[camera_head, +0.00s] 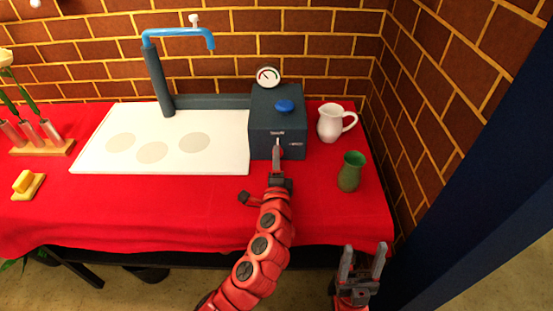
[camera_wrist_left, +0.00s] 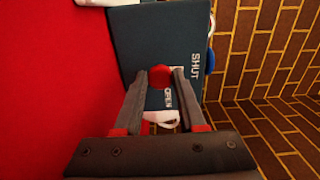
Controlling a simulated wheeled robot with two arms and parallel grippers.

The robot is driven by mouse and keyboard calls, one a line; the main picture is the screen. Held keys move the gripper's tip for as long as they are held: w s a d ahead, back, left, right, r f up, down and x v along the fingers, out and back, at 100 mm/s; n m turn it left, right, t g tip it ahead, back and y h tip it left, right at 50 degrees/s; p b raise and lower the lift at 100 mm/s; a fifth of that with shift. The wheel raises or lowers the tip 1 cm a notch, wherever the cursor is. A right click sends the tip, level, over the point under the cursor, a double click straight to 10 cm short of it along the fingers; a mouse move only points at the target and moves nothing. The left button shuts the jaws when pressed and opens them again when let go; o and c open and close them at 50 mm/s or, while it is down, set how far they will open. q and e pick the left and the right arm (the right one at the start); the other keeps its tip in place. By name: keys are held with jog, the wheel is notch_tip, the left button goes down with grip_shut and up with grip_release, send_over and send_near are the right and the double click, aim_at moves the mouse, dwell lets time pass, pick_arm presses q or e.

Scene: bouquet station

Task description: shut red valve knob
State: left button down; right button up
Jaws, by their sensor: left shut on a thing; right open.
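The red valve knob (camera_wrist_left: 160,76) is on the face of the dark blue box (camera_head: 263,117). In the left wrist view the box face (camera_wrist_left: 150,35) carries the words SHUT and OPEN. My left gripper (camera_head: 277,148) is at the front of the box. In the left wrist view its fingers (camera_wrist_left: 161,84) are closed on opposite sides of the knob. In the head view the fingers hide most of the knob. Which word the knob points to cannot be told. My right gripper (camera_head: 362,256) is open and empty in front of the table's right end.
A blue knob (camera_head: 285,105) and a gauge (camera_head: 267,77) top the box. A white jug (camera_head: 331,125) and green vase (camera_head: 350,173) stand to its right. A white board (camera_head: 100,155) and blue tap (camera_head: 180,33) are left. Red cloth (camera_head: 180,205) in front is mostly clear.

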pick_arm(q)
jog(key=c, duration=0.5)
grip_release()
jog(key=shift+s, duration=0.1)
jog(key=s+b, duration=0.1)
jog(key=s, duration=1.6)
jog(key=shift+s+b, duration=0.15)
jog(key=shift+b, duration=0.25)
